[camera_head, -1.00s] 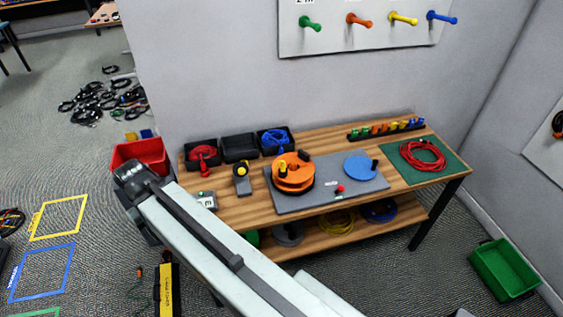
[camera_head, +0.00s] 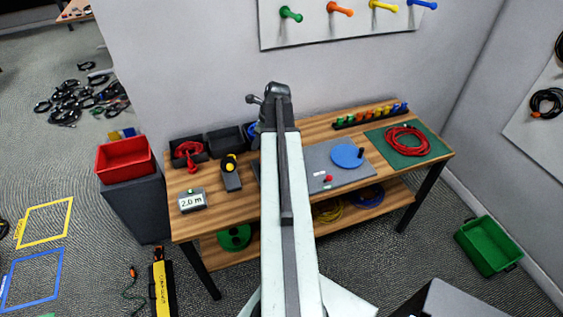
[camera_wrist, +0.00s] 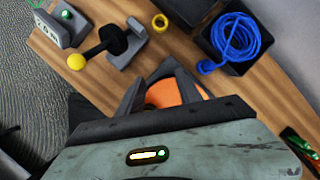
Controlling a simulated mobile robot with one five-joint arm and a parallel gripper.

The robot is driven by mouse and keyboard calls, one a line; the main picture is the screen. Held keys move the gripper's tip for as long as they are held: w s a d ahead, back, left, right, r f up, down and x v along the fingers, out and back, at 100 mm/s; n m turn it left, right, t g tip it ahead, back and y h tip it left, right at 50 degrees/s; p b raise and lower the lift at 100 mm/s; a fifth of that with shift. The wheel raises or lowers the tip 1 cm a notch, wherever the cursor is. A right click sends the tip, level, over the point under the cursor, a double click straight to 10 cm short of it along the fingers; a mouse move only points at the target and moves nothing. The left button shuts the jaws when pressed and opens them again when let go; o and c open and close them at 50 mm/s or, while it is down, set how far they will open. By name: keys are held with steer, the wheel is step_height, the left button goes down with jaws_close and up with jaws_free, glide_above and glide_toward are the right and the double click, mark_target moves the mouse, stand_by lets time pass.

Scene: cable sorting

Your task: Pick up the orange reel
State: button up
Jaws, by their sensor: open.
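The orange reel (camera_wrist: 170,94) shows in part in the wrist view, just beyond and between the fingers of my gripper (camera_wrist: 156,86). My gripper's body hides the rest of it. In the head view the reel is hidden behind my arm, which reaches over the bench. My gripper (camera_head: 268,100) shows there at the arm's far end, near the back of the bench. It is open and holds nothing that I can see. I cannot tell whether the fingers touch the reel.
The wooden bench (camera_head: 222,215) carries a grey mat (camera_head: 312,160), a blue disc (camera_head: 347,156) and a red cable (camera_head: 405,140) on a green mat. A black bin with blue cable (camera_wrist: 236,38) and a black-and-grey device with a yellow knob (camera_wrist: 77,61) lie close to my gripper.

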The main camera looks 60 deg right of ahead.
steer(key=s+d+m+h, duration=0.1)
steer(key=s+d+m, duration=0.4)
steer(key=s+d, duration=0.55)
steer(key=shift+t, duration=0.3)
steer(key=b+x, duration=0.7)
steer(key=shift+a+f, duration=0.25)
steer(key=shift+r, duration=0.2)
jaws_close()
